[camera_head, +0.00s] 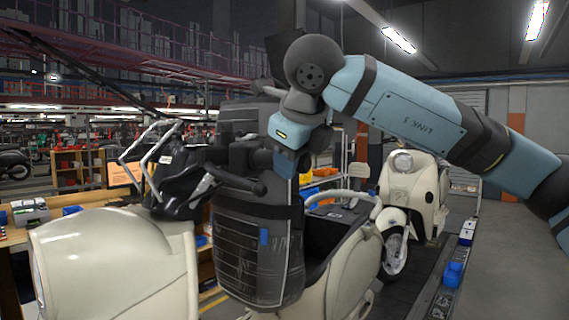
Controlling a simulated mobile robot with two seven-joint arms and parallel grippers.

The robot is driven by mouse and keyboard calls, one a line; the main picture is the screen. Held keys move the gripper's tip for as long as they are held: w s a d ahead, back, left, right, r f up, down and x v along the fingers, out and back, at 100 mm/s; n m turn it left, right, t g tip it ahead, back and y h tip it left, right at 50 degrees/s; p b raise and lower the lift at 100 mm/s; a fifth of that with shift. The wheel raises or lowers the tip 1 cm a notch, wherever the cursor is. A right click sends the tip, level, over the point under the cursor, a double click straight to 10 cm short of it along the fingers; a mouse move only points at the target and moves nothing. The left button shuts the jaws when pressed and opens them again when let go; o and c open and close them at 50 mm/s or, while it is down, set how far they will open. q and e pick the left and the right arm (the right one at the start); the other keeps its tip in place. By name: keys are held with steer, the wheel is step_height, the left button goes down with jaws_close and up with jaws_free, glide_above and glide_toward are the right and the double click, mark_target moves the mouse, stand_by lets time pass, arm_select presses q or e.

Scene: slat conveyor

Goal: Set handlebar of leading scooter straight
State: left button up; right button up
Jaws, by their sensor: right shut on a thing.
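A cream scooter takes up the lower left, its smooth body (110,262) close to me. Its handlebar (183,182) is a black unit above that body, with bright metal bars on its left and a dark lever and grip reaching right. My right arm comes in from the right, and its wrist bends down behind the handlebar's right side. My right gripper (238,160) is dark against dark parts and shut on the handlebar; its fingertips are partly hidden. I cannot tell the exact angle of the handlebar. My left gripper is out of view.
A dark ribbed panel (258,245) stands beside the handlebar, in front of a black seat (342,220). Another cream scooter (413,190) stands behind at right. A blue box (453,274) sits on the rail along the conveyor. The floor at far right is clear.

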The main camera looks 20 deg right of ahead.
steer(key=shift+w+d+f, duration=0.1)
steer(key=shift+d+f, duration=0.15)
steer(key=shift+f, duration=0.1)
steer(key=o, duration=1)
steer(key=shift+w+d, duration=0.1)
steer(key=shift+d, duration=0.05)
steer(key=shift+r, duration=0.15)
steer(key=shift+s+r, duration=0.25)
steer(key=v, duration=0.6)
steer(key=b+v, duration=0.1)
steer(key=v, duration=0.6)
steer(key=shift+s, duration=0.1)
